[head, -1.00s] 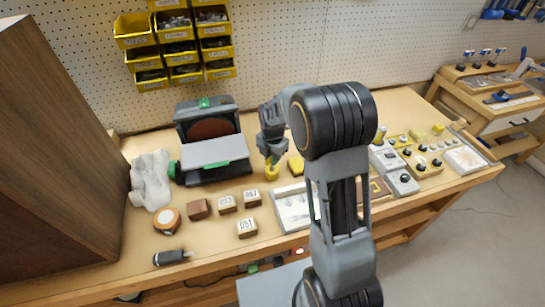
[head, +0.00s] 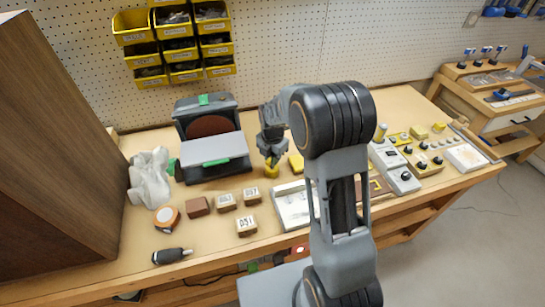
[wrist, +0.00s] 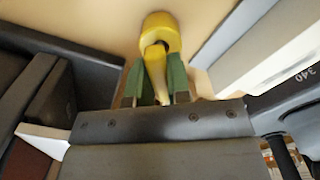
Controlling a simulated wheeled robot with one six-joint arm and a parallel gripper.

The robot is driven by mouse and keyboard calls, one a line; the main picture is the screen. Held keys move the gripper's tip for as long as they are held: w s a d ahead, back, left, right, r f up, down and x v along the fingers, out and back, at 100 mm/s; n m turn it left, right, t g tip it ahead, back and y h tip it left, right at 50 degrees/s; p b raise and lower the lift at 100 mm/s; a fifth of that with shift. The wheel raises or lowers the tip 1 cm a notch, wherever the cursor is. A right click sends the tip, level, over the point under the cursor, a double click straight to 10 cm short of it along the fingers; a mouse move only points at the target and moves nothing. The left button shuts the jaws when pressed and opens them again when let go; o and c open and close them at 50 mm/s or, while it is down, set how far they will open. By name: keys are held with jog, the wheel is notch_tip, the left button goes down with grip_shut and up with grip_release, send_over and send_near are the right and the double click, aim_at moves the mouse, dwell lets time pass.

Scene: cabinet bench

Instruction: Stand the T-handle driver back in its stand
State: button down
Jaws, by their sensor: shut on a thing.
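My gripper (head: 271,160) points down at the bench, in front of the pegboard and right of the grey sander-like machine. In the wrist view its green fingers (wrist: 154,88) are shut on a tapering yellow piece (wrist: 154,75), which looks like the T-handle driver. A round yellow part (wrist: 160,32) with a dark opening lies just beyond the fingertips. I cannot tell whether it is part of the driver or its stand. In the head view this yellow thing (head: 271,172) shows at bench level under the gripper. The shaft and its lower end are hidden.
The grey machine (head: 213,150) stands close left of my gripper. A yellow block (head: 296,164) and a white-topped tray (head: 293,207) are to the right. Several small labelled blocks (head: 246,225) lie in front. A tall brown cabinet (head: 60,150) bounds the left.

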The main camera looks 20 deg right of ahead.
jog(key=shift+f, duration=0.4)
dwell(0.5)
jog(key=c, duration=1)
grip_release()
jog(key=shift+o, duration=0.5)
jog(key=shift+o, duration=0.7)
jog(key=shift+r, duration=0.1)
jog(key=shift+r+p, duration=2.3)
jog(key=shift+r, duration=1.15)
